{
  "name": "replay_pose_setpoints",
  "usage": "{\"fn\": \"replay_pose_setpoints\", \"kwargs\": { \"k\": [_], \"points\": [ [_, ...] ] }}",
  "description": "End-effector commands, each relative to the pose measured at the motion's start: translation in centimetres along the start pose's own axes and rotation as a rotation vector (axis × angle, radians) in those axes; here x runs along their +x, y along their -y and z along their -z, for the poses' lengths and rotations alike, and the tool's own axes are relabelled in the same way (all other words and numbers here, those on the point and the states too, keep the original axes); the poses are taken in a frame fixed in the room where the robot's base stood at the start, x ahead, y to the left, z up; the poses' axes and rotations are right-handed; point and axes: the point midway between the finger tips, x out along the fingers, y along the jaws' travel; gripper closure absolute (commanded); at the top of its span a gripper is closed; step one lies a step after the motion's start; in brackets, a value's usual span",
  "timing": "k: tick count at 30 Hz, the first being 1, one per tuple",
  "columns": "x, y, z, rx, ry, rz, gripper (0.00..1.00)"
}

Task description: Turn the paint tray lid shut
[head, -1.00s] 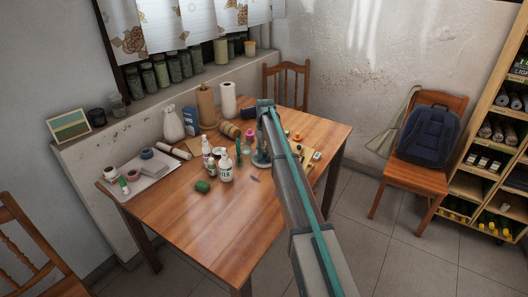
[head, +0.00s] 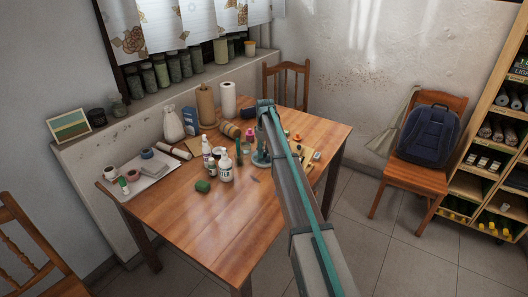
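I cannot make out the paint tray or its lid for certain. A pale board with small coloured items (head: 312,157) shows in part behind my arm on the right of the table, and my arm hides the rest. The end of my arm reaches down to the tabletop among the craft goods, where my gripper (head: 261,159) seems to be, small and partly hidden. Its fingers are too small to read, and I cannot tell whether it touches anything.
The wooden table (head: 215,235) has a clear front half. A tray with tape rolls (head: 152,181) is at the left. Paper rolls (head: 228,99) stand behind. A chair (head: 413,178) with a backpack is at right.

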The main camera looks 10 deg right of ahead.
Motion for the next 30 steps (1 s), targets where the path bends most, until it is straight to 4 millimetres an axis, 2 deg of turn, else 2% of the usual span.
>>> {"fn": "replay_pose_setpoints", "kwargs": {
  "k": [1,3,11,16,20,30],
  "points": [
    [0.0,0.0,0.0,0.000,0.000,0.000,0.49],
    [0.0,0.0,0.0,0.000,0.000,0.000,0.42],
    [0.0,0.0,0.0,0.001,0.000,0.000,0.42],
    [-1.0,0.0,0.1,0.001,-0.002,-0.001,0.42],
    [-2.8,0.0,0.1,0.001,-0.002,-0.001,0.42],
    [-9.2,-0.1,0.1,0.001,-0.001,-0.001,0.42]
  ]
}}
